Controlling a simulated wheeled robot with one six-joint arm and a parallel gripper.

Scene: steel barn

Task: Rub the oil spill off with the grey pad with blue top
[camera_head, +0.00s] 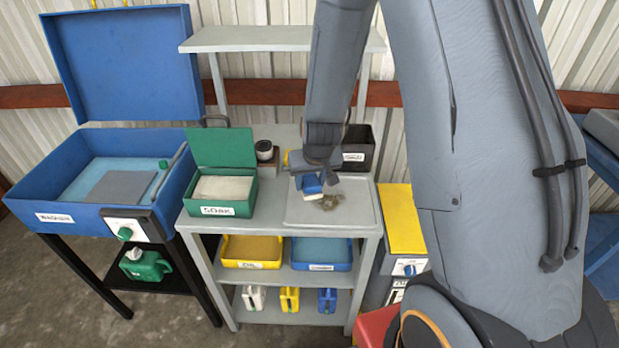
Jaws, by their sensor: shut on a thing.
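My gripper (309,178) points down over the right part of the grey bench top and is shut on the pad (312,187), which shows a blue top and a pale lower part. The oil spill (329,202) is a brownish smear on a light grey tray (357,211) on the bench. The pad is at the left edge of the smear. I cannot tell whether the pad touches the tray surface. My gripper's fingers are small and partly hidden by the pad and wrist.
A green open box marked SOAK (216,211) stands left of the tray. A dark bin (358,155) and a dark round can (264,150) stand behind. A blue washer tub (52,211) with raised lid is at left. A yellow-topped unit (403,222) stands at right.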

